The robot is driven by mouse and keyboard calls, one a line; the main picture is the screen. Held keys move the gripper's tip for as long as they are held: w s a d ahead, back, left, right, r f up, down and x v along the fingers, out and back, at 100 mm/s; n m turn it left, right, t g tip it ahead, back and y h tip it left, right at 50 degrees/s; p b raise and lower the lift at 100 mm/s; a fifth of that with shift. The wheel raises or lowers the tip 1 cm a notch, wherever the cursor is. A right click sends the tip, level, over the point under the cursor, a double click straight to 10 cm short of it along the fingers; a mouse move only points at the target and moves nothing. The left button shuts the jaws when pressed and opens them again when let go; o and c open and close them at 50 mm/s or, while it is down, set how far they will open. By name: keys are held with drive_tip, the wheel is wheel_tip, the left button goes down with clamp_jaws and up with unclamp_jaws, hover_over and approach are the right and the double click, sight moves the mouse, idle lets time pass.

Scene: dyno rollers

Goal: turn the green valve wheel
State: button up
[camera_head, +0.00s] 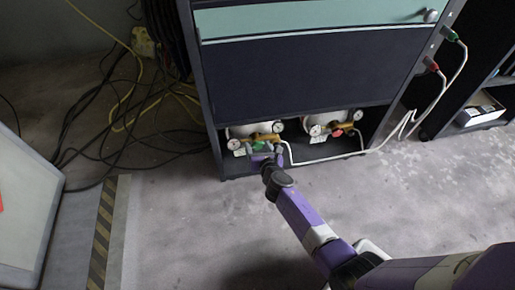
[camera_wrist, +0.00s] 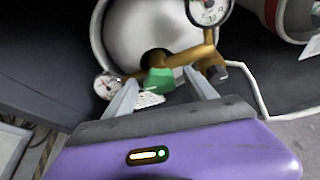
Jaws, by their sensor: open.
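The green valve wheel (camera_wrist: 159,80) sits on a brass fitting in front of a silver tank (camera_wrist: 150,28) in the wrist view. In the head view the green wheel (camera_head: 260,146) shows small at the cabinet's lower left opening, partly covered by my gripper. My gripper (camera_wrist: 162,88) is open, with one finger on each side of the wheel and a visible gap to both. I cannot tell how deep the wheel sits between the fingers. The gripper also shows in the head view (camera_head: 265,156), low in front of the left tank.
A second tank with a red valve (camera_head: 337,133) stands to the right inside the dark cabinet (camera_head: 300,75). Gauges (camera_wrist: 208,10) flank the green wheel. A white hose (camera_head: 325,158) runs along the cabinet's base. Black and yellow cables (camera_head: 115,125) lie at left. The floor in front is clear.

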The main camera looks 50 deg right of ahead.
drive_tip(key=shift+w+d+f, duration=0.3)
drive_tip(key=shift+w, duration=0.2)
drive_tip(key=c, duration=1.4)
